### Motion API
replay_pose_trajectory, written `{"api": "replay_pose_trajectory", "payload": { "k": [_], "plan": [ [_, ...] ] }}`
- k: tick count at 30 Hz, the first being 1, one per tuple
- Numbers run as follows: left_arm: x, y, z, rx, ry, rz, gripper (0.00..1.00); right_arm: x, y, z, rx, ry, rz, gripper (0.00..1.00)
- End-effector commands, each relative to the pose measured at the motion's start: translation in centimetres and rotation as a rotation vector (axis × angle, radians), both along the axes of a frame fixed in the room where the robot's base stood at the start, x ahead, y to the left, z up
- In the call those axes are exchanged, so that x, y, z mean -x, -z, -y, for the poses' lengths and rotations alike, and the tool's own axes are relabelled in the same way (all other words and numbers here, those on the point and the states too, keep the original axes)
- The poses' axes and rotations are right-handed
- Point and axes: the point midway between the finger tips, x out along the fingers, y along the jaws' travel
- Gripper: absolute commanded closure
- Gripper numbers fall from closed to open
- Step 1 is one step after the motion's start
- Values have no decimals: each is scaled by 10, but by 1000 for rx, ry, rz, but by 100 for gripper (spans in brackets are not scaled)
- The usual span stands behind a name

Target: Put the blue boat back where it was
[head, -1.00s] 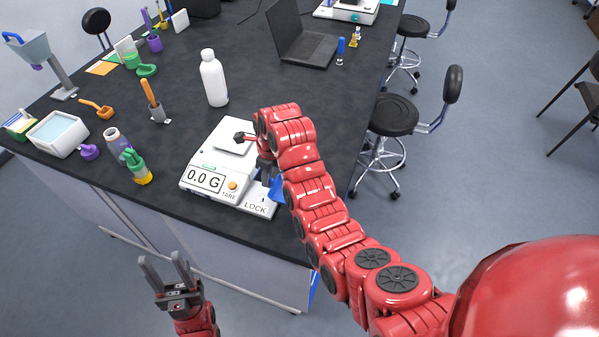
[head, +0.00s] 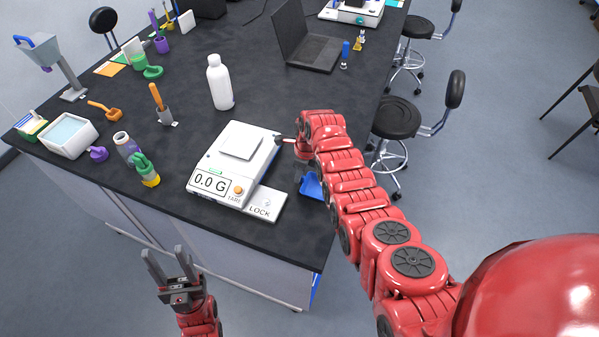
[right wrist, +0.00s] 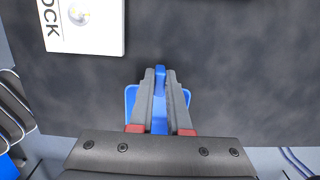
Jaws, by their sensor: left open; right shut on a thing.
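The blue boat (head: 311,187) is over the black bench top, to the right of the white scale and near the bench's right edge. My right gripper (right wrist: 160,77) is shut on the boat's upright blue part (right wrist: 160,115) and points at the bench. In the head view my right arm hides that gripper and part of the boat. Whether the boat touches the bench, I cannot tell. My left gripper (head: 165,253) is open and empty, in front of the bench's front edge.
The scale (head: 223,190) reads 0.0 G and its pan is empty. A white bottle (head: 220,84) stands behind it, and a laptop (head: 309,45) farther back. Bare bench lies around the boat.

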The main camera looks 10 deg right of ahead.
Motion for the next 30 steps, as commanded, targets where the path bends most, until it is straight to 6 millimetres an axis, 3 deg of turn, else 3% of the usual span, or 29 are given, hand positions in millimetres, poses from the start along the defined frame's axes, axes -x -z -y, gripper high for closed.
{"api": "replay_pose_trajectory", "payload": {
  "k": [12,13,17,30],
  "plan": [
    [0,2,0,0,0,0,50,1,6,0,1,0,-2,100],
    [0,1,0,0,0,0,50,1,5,0,1,0,-2,79],
    [0,1,0,0,0,0,50,1,4,0,0,0,-1,55],
    [0,1,0,0,0,0,50,0,-1,1,0,0,1,54]
  ]
}}
